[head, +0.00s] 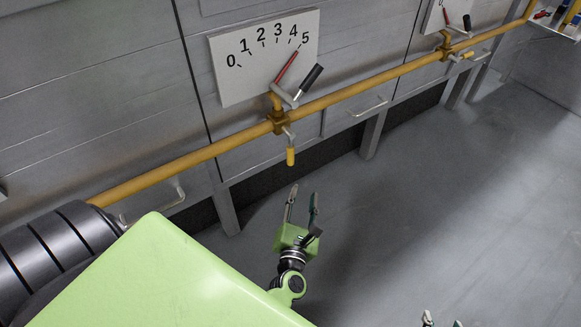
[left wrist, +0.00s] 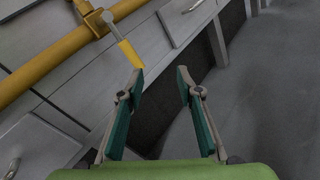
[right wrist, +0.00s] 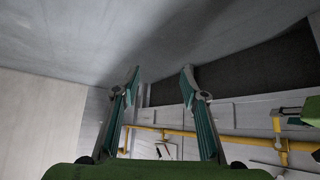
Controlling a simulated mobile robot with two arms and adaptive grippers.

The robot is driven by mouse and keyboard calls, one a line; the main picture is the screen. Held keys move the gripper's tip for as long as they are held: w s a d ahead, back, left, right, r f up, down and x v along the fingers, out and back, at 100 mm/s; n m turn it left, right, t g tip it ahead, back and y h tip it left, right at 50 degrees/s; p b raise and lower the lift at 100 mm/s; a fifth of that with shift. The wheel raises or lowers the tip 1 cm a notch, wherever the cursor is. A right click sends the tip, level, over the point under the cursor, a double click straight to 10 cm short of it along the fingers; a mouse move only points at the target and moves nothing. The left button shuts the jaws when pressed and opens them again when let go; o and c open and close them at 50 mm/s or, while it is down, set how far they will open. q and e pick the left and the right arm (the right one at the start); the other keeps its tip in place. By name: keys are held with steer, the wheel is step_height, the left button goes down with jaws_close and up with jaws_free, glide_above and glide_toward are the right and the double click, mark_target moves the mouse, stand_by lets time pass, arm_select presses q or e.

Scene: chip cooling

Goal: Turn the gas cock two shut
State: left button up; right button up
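The nearer gas cock (head: 279,122) sits on the yellow pipe below a white 0–5 dial. Its yellow-tipped handle (head: 291,156) hangs down, across the pipe. In the left wrist view the handle (left wrist: 130,53) is just beyond and left of the fingertips. My left gripper (head: 303,193) is open and empty, below the handle and apart from it. A farther cock (head: 446,45) sits along the same pipe, with its yellow-tipped handle (head: 468,55) sticking out to the right. I see no number on either cock. My right gripper (right wrist: 160,71) is open and empty; only its fingertips show in the head view.
The yellow pipe (head: 180,165) runs along the grey cabinet fronts. The near dial (head: 230,85) has a red needle between 4 and 5 and a black-ended lever beside it. A second dial (head: 434,17) is farther right. Drawer handles (head: 370,107) stick out. The floor (head: 400,220) is clear.

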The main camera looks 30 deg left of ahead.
mark_target(291, 156)
arm_select(q)
steer(key=w+a+n+y+b, duration=0.1)
steer(key=w+a+n, duration=0.1)
steer(key=w+a, duration=0.1)
steer(key=w+a+r+n+y, duration=0.1)
steer(key=w+a+n, duration=0.1)
steer(key=w+a, duration=0.1)
steer(key=w+a+r+n+y+b, duration=0.1)
steer(key=w+a+n, duration=0.1)
steer(key=w+a, duration=0.2)
steer(key=shift+w+a+n+g+b, duration=0.1)
steer(key=shift+a+n+g+b, duration=0.25)
steer(key=shift+a, duration=0.2)
steer(key=shift+w+a, duration=0.25)
steer(key=shift+w, duration=0.05)
arm_select(e)
steer(key=w+a+r+t, duration=0.1)
steer(key=w+r+t, duration=0.2)
steer(key=r, duration=0.5)
steer(key=shift+w+a+t+y, duration=0.2)
steer(key=shift+t+y, duration=0.1)
steer(key=shift+y, duration=0.1)
arm_select(q)
jaws_close()
